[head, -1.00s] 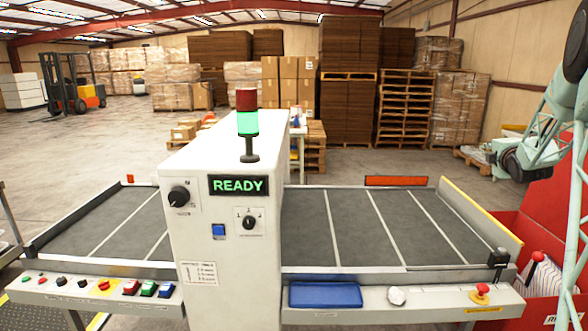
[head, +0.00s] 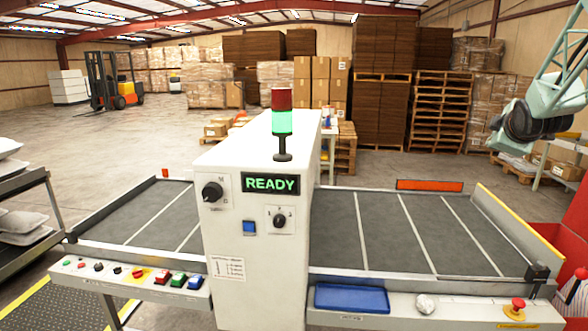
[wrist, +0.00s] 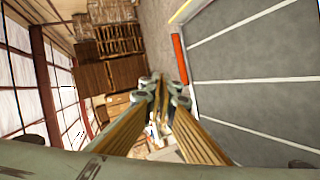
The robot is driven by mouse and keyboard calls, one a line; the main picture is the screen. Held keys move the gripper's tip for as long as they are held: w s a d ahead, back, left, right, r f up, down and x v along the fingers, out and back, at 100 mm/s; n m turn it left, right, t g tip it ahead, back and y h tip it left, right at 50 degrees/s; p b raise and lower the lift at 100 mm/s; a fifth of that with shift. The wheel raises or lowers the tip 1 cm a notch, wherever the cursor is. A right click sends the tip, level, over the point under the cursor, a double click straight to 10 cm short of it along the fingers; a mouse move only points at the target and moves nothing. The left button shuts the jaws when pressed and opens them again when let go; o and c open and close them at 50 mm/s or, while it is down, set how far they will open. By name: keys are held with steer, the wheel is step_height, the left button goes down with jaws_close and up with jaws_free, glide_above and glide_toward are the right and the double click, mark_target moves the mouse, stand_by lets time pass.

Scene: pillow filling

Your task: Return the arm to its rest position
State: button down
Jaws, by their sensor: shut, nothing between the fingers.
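My arm shows at the right edge of the head view as pale green links with a dark joint. My gripper does not show in the head view. In the wrist view, my gripper (wrist: 162,92) points out over the floor beside the conveyor end. Its long yellowish fingers come together at grey tips, shut and empty. It touches nothing that I can see.
The white machine (head: 225,255) with a lit READY display stands mid-view, its conveyor (head: 400,235) running both ways. A blue tray (head: 352,298) and a red stop button (head: 518,304) sit in front. A red bin (head: 545,205) stands right, a rack (head: 30,190) left.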

steer(key=s+a+m+g+y, duration=0.35)
steer(key=s+a+m, duration=0.25)
steer(key=s+a, duration=2)
steer(key=s+a+f+m+g, duration=0.1)
steer(key=s+a+f, duration=0.2)
steer(key=s+a, duration=0.3)
steer(key=s+a+f+m+g+y, duration=0.1)
steer(key=s+a, duration=0.6)
steer(key=s, duration=0.9)
steer(key=s+a+f+m+g+y, duration=0.1)
steer(key=s+a+f, duration=0.4)
steer(key=s, duration=0.6)
steer(key=shift+a+m+g, duration=0.5)
steer(key=shift+a+g, duration=0.35)
